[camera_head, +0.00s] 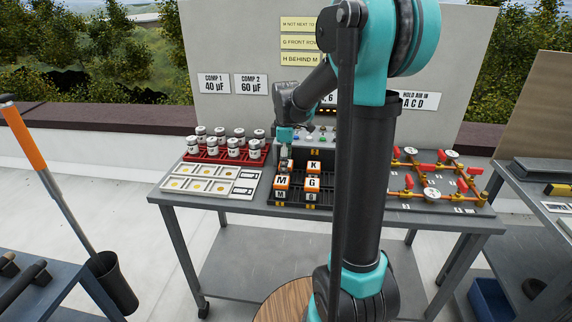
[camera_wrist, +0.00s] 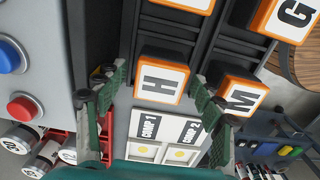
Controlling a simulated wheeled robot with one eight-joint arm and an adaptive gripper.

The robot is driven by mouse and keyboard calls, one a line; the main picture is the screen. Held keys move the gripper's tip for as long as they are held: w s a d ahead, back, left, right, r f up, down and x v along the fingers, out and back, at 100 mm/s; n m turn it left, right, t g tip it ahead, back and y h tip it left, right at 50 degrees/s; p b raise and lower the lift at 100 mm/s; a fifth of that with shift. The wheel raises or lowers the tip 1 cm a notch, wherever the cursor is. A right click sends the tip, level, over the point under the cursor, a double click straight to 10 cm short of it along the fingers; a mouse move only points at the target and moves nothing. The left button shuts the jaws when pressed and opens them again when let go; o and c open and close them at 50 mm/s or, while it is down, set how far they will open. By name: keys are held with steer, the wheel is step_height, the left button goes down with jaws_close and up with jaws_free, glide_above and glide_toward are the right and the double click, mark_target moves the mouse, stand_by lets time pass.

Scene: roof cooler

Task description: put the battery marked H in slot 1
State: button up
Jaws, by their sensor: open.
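The H battery (camera_wrist: 160,82), orange with a white top, sits between the two fingers of my gripper (camera_wrist: 158,74) in the wrist view. My gripper is open, with a finger on either side of it; I cannot tell whether they touch it. In the head view my gripper (camera_head: 286,147) is over the back left of the black battery tray and mostly hides the H battery. The M battery (camera_head: 282,181) is in front of it, with the K battery (camera_head: 313,166) and G battery (camera_head: 312,183) to the right. I cannot make out slot 1.
A red rack (camera_head: 225,153) of capacitors and a white tray (camera_head: 250,186) marked COMP 1 and COMP 2 are to the left. Red-handled brass valves (camera_head: 430,178) are to the right. A panel (camera_head: 235,40) with notes stands behind, and red and blue buttons show in the wrist view.

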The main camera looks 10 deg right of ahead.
step_height(320, 180, up, 12)
steer(key=shift+r, duration=0.15)
stand_by(0.5)
